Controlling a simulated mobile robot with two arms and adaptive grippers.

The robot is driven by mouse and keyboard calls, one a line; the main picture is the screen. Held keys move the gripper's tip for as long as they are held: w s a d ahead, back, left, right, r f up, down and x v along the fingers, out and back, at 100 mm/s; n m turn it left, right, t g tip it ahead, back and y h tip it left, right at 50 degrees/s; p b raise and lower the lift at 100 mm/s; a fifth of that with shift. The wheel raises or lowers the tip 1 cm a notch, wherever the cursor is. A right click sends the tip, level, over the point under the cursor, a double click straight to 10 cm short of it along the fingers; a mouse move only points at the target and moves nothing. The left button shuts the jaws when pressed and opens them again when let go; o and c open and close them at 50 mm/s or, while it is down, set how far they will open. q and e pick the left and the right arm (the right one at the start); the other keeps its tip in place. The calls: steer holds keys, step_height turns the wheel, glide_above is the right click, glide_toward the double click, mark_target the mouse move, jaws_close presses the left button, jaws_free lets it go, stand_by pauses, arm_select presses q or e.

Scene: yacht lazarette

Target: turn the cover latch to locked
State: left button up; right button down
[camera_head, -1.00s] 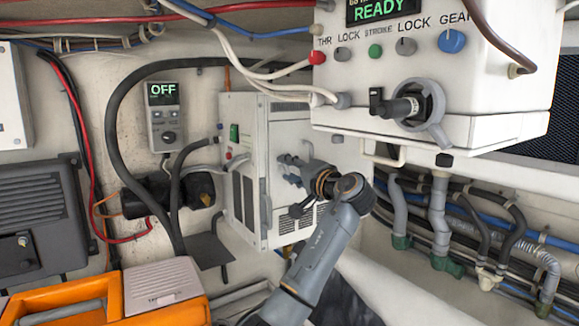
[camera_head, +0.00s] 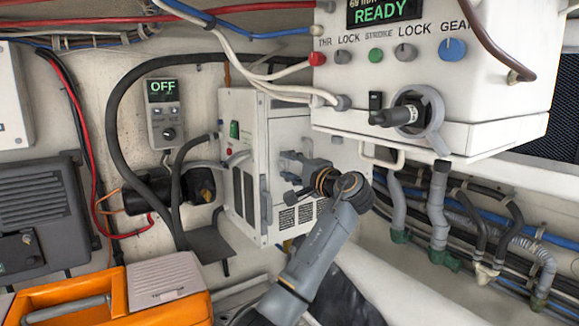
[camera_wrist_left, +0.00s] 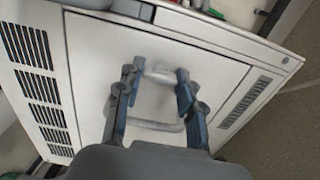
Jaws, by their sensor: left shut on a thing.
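The cover is a pale panel on the front of a white cabinet (camera_head: 244,110), in the middle of the head view. In the left wrist view the panel (camera_wrist_left: 95,85) fills much of the picture. A pale latch bar (camera_wrist_left: 162,74) lies between the fingertips of my left gripper (camera_wrist_left: 158,88), which is shut on it. A pale loop (camera_wrist_left: 160,125) shows nearer the palm. In the head view my left gripper (camera_head: 292,172) reaches the cabinet front from below right and hides the latch. Whether the latch is turned to locked cannot be told. My right gripper is not in view.
A large white control box (camera_head: 440,90) with knobs and a READY display overhangs at upper right. A grey controller (camera_head: 164,115) reading OFF hangs at left. Hoses and pipes (camera_head: 440,215) run at right. An orange case (camera_head: 110,296) stands at lower left.

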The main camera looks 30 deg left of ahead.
arm_select(q)
steer(key=o, duration=1.2)
steer(key=shift+c, duration=0.2)
steer(key=v, duration=1.2)
steer(key=shift+f, duration=0.15)
